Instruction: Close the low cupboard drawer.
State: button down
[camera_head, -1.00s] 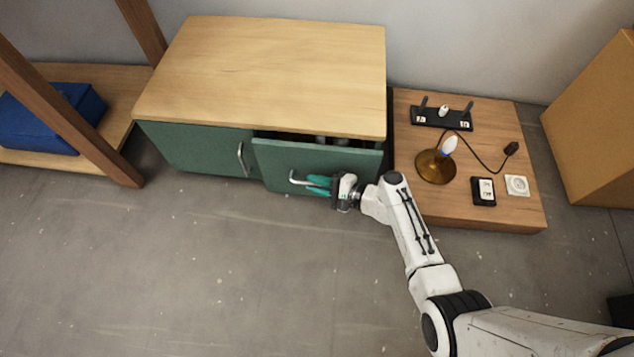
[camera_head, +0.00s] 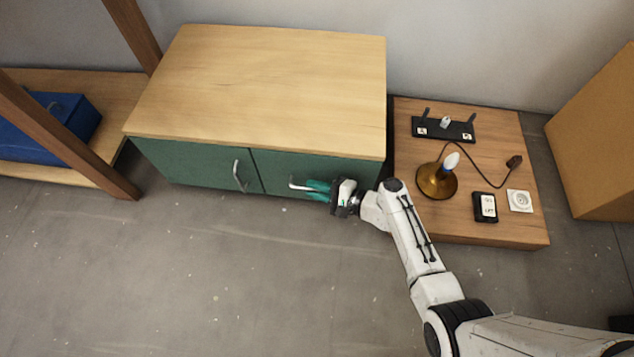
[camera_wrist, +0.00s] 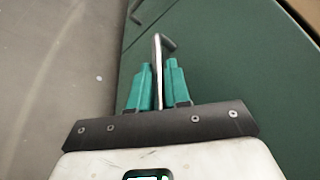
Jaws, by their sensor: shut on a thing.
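The low cupboard (camera_head: 200,165) has a wooden top and a green front. Its right-hand drawer (camera_head: 345,166) now sits flush, or nearly so, under the top in the head view; a small remaining gap cannot be ruled out. The drawer's metal bar handle (camera_head: 297,186) also shows in the wrist view (camera_wrist: 158,55). My gripper (camera_head: 316,188) is at the drawer front, its teal fingers on either side of the handle bar. In the wrist view the fingers (camera_wrist: 159,88) are shut on that bar.
A shelf with a blue box (camera_head: 50,125) is at left. The floor in front is clear.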

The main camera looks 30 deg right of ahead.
jog(key=shift+w+d, duration=0.15)
jog(key=c, duration=1.4)
grip_release()
jog(key=shift+w+d, duration=0.1)
jog(key=shift+w, duration=0.05)
jog(key=shift+c, duration=0.2)
jog(key=p+v, duration=0.4)
jog(key=v, duration=0.7)
